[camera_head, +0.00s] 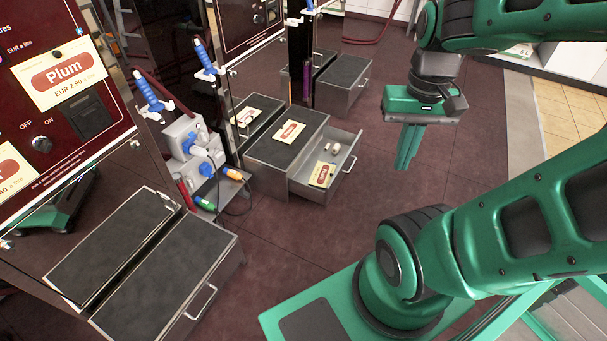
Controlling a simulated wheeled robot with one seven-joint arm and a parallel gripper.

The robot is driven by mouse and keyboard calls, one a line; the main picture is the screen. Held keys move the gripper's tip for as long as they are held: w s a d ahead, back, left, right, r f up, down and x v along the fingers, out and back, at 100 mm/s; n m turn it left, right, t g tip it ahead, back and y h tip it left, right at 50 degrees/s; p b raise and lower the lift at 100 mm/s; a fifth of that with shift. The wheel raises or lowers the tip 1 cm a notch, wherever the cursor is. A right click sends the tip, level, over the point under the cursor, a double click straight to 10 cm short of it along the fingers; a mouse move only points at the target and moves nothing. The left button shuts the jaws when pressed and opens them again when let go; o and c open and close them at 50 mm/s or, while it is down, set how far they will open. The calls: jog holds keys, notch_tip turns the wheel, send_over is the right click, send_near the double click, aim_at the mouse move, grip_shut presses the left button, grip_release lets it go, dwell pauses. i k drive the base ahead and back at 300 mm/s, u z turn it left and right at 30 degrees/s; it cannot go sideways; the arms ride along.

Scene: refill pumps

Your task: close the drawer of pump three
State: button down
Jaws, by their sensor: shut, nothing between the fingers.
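One drawer (338,177) is pulled open from a low grey step unit (262,150) under the middle pump. A card (321,175) and small pale objects (333,148) lie inside it. Its front, with a handle (351,164), faces right. No pump number is legible, so I cannot tell whether this is pump three. My gripper (403,166) points down to the right of the open drawer. Its green fingers are together and empty, and they appear apart from the drawer.
The near pump's step unit (178,287) has a shut drawer with a handle (203,300). A back unit (343,78) also looks shut. A grey socket box (187,140) with plugs and cables stands left of the open drawer. Dark floor tiles (290,235) are clear between the units.

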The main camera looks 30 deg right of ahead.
aim_at(298, 176)
jog(key=z, duration=0.15)
jog(key=i, duration=1.15)
jog(key=z, duration=0.6)
